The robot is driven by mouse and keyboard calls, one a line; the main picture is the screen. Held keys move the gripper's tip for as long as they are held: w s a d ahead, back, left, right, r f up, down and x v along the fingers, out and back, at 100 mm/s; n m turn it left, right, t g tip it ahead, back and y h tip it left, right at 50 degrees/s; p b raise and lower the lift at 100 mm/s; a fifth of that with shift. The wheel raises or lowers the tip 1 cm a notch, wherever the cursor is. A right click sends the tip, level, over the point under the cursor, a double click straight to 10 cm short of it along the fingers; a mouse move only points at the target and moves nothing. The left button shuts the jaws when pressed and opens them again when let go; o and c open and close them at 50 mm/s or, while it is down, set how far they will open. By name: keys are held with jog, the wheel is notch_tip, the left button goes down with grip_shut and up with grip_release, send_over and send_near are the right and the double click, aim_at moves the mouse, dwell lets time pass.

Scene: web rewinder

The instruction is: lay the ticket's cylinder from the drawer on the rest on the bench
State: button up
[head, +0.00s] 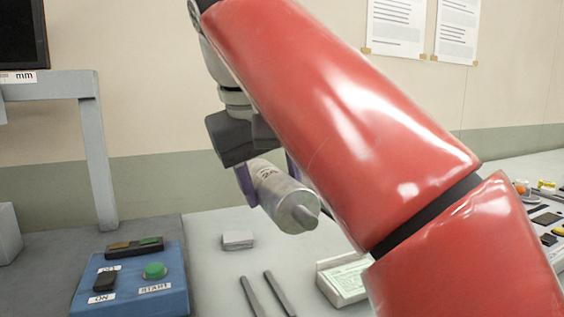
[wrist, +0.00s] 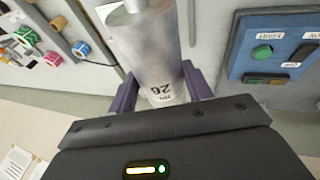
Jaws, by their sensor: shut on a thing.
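My gripper (head: 268,178) is shut on a grey metal cylinder (head: 291,206), with a purple finger on each side. The cylinder is held in the air above the bench, tilted, with a thinner stub at its near end. In the wrist view the cylinder (wrist: 150,45) lies between the fingers of my gripper (wrist: 160,88); its white label has digits that look like 26. Two dark parallel bars (head: 265,294) lie on the bench below the cylinder, apart from it; I cannot tell if they are the rest. The drawer is not identifiable in view.
A blue control box (head: 130,283) with a green button stands at the left, beside a grey frame (head: 97,160). A small grey block (head: 238,240) and a white card holder (head: 343,281) are on the bench. Small coloured items (head: 545,190) are at the far right.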

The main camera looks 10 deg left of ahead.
jog(key=shift+w+f, duration=0.1)
jog(key=shift+w, duration=0.3)
jog(key=shift+s+f, duration=0.15)
jog(key=shift+f, duration=0.4)
notch_tip(320, 180, down, 12)
jog(key=b, duration=0.5)
jog(key=shift+w+a+f+p, duration=0.1)
jog(key=shift+w+a+f, duration=0.15)
jog(key=shift+w+a, duration=0.35)
jog(key=shift+w+a+f+p, duration=0.1)
jog(key=shift+w+a+f, duration=0.2)
jog(key=shift+w, duration=0.6)
jog(key=shift+w+a+f+p, duration=0.1)
jog(key=shift+w+a+f, duration=0.1)
jog(key=shift+w+a, duration=0.4)
jog(key=shift+w+d+f+b, duration=0.1)
jog(key=shift+w+f+b, duration=0.05)
jog(key=shift+f+b, duration=0.85)
jog(key=shift+w+f+b, duration=0.15)
jog(key=shift+f+b, duration=0.5)
jog(key=shift+f, duration=0.65)
